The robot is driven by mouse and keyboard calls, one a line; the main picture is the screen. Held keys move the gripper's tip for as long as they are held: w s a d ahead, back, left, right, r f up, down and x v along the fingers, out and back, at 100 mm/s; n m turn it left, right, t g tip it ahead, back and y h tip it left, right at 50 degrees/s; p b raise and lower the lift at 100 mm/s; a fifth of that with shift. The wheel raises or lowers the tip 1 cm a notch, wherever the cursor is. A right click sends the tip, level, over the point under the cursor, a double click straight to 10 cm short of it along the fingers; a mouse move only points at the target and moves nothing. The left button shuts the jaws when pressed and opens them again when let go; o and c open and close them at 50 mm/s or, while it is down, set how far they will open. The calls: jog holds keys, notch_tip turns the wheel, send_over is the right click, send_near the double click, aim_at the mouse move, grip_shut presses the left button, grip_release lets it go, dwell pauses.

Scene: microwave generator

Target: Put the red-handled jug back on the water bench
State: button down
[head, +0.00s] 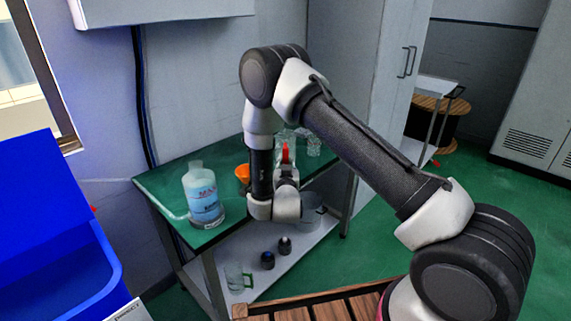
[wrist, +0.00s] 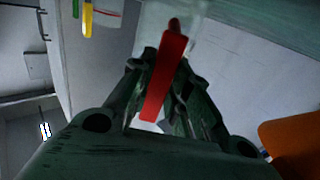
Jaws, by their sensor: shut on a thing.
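The jug's red handle (wrist: 166,78) stands between the fingers of my gripper (wrist: 160,90) in the wrist view, and the gripper is shut on it. The clear jug body (wrist: 170,18) shows only partly beyond the fingertips. In the head view the red-handled jug (head: 286,153) is at the right part of the green-topped bench (head: 168,183), upright as far as I can see. My arm hides the gripper's fingers and the jug's lower part there. I cannot tell whether the jug's base touches the bench top.
A labelled bottle (head: 203,197) stands at the bench's left, an orange funnel (head: 242,173) near the middle, and a clear glass (head: 314,146) right of the jug. The lower shelf holds a green-handled mug (head: 236,278) and dark round items (head: 267,260). A blue bin (head: 60,240) is at left.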

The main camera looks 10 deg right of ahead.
jog(key=shift+f, duration=0.15)
jog(key=c, duration=1.3)
grip_release()
jog(key=shift+c, duration=0.2)
